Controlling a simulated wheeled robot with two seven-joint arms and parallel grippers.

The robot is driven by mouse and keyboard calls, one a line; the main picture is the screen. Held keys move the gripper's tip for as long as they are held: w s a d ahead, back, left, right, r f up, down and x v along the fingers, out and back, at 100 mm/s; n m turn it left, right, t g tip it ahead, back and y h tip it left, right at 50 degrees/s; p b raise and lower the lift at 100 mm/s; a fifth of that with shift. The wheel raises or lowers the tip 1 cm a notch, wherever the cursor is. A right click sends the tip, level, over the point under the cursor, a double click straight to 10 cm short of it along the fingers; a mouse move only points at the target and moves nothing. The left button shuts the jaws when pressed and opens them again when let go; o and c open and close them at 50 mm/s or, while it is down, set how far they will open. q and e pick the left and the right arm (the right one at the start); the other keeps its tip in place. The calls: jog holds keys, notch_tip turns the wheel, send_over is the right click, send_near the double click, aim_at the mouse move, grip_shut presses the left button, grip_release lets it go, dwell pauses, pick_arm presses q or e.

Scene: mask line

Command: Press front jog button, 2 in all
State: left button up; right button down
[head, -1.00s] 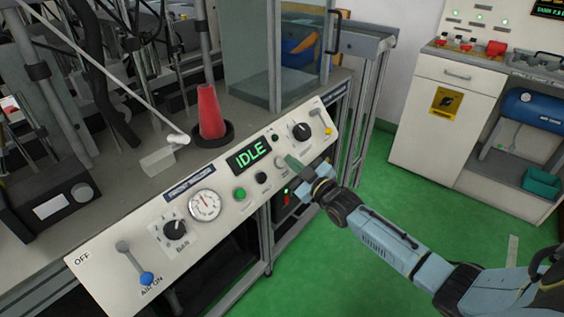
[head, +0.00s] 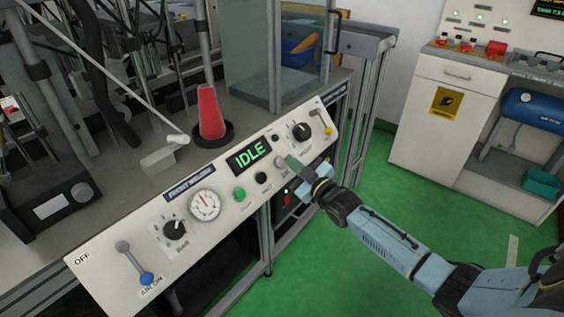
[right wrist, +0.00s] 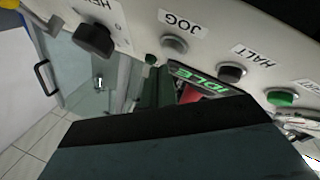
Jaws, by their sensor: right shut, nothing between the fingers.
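The jog button (right wrist: 173,44) is a round grey-white button under the JOG label in the right wrist view. It also shows on the front panel in the head view (head: 280,162), close beside my right fingertips. My right gripper (head: 293,163) is shut and empty, its dark green fingers pointing at the panel. In the right wrist view the fingertips (right wrist: 155,88) show just below the jog button in the picture. I cannot tell whether they touch it. The panel display (head: 249,155) reads IDLE in green. My left gripper is not in view.
Close by on the panel (head: 120,240) are a black HALT button (head: 261,178), a green button (head: 240,194), a dark knob (head: 301,131) and a yellow-tipped lever (head: 327,130). A gauge (head: 205,205) and blue-ended lever (head: 146,278) lie further left. Green floor right of the panel is open.

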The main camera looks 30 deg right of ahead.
jog(key=shift+w+a+f+b, duration=0.15)
jog(key=shift+w+f+b, duration=0.15)
jog(key=shift+w, duration=0.05)
dwell(0.3)
jog(key=shift+w+a+f+b, duration=0.15)
jog(key=shift+w+f+b, duration=0.1)
jog(key=shift+b, duration=0.05)
dwell(0.7)
dwell(0.4)
jog(key=shift+s+d+r+p, duration=0.25)
jog(key=shift+s+r+p, duration=0.3)
jog(key=shift+p, duration=0.4)
